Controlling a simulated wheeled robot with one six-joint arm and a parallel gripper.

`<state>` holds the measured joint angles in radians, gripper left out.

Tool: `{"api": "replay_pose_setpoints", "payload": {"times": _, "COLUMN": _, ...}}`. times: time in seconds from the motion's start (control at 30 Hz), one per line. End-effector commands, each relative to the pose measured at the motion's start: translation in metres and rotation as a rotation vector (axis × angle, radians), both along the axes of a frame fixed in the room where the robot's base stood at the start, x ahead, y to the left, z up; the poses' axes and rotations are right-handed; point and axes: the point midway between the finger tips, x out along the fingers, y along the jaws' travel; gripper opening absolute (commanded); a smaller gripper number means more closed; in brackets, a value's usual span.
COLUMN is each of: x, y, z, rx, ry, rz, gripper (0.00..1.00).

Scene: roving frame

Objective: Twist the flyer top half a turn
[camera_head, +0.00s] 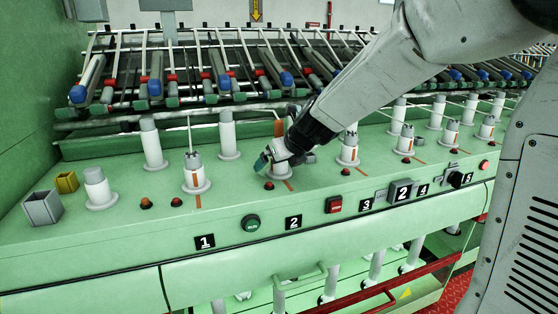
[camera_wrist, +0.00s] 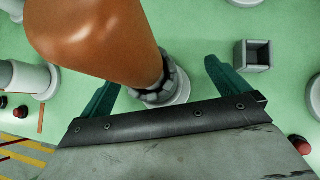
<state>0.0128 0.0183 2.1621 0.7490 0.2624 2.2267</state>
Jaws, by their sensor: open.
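The flyer top (camera_head: 281,171) at the station above label 2 is a pale cylinder on a round collar, partly hidden by my gripper. In the wrist view its dark ribbed ring (camera_wrist: 166,86) and pale collar (camera_wrist: 181,92) show below a large orange-brown shape (camera_wrist: 95,35) that fills the upper left. An orange upright piece (camera_head: 279,128) also shows behind my wrist in the head view. My gripper (camera_head: 268,161) is open, its green fingers (camera_wrist: 160,78) on either side of the ring. Whether either finger touches it is unclear.
Other flyer tops stand left (camera_head: 196,178) and right (camera_head: 348,151) along the green panel. Red buttons (camera_head: 269,185) line its front. Rollers and bars run behind.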

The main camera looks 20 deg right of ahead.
Motion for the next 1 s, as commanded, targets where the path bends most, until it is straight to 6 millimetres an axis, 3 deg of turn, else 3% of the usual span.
{"api": "replay_pose_setpoints", "payload": {"times": 0.57, "x": 0.0008, "y": -0.0016, "z": 0.0001, "rx": 0.003, "ry": -0.002, "rz": 0.294, "gripper": 1.0}}
{"api": "replay_pose_setpoints", "payload": {"times": 0.77, "x": 0.0004, "y": -0.0006, "z": 0.0004, "rx": 0.001, "ry": -0.003, "rz": 0.309, "gripper": 1.0}}
{"api": "replay_pose_setpoints", "payload": {"times": 1.0, "x": 0.0004, "y": -0.0006, "z": 0.0005, "rx": 0.001, "ry": -0.002, "rz": 0.308, "gripper": 0.36}}
